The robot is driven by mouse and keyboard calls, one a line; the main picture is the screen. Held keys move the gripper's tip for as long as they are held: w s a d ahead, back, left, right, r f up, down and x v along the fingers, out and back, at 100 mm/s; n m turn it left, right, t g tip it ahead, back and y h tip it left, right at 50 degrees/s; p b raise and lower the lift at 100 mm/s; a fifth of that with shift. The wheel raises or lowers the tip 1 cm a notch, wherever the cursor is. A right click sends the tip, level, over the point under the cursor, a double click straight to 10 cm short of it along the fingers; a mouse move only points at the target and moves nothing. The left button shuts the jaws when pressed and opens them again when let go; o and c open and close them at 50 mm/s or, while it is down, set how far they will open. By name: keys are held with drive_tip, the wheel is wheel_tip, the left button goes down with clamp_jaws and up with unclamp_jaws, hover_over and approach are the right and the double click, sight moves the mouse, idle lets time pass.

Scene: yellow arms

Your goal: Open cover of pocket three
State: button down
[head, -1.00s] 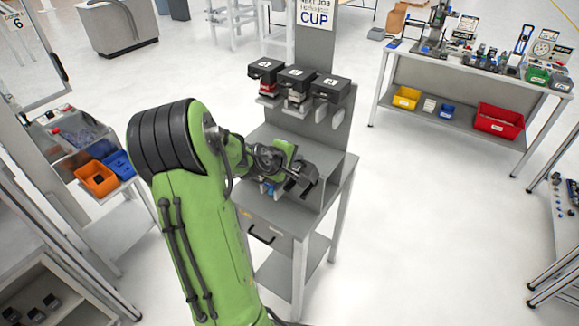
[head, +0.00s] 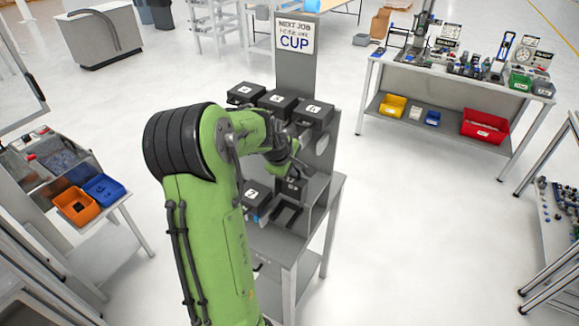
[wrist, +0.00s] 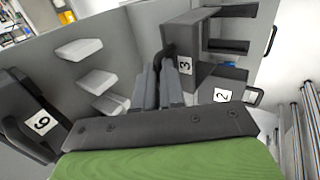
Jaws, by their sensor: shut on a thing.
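The cover of pocket three (wrist: 188,45), a dark grey lid with a white "3" label, stands right in front of my gripper in the wrist view. My gripper (wrist: 163,75) is shut on its dark handle. In the head view this cover (head: 291,188) appears tilted up at the lower right of the stand, below my gripper (head: 287,163), with a dark recess in front of it. The cover labelled 2 (wrist: 232,86) lies beside it. My wrist partly hides the handle in the head view.
Upper dark boxes (head: 278,102) sit on the stand above. A box labelled 6 (wrist: 30,120) is close at left in the wrist view, near pale shelf tabs (wrist: 80,48). The stand's grey upright panel (wrist: 130,50) is beside my gripper.

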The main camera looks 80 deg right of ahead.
drive_tip(key=shift+s+a, duration=0.15)
drive_tip(key=shift+s, duration=0.15)
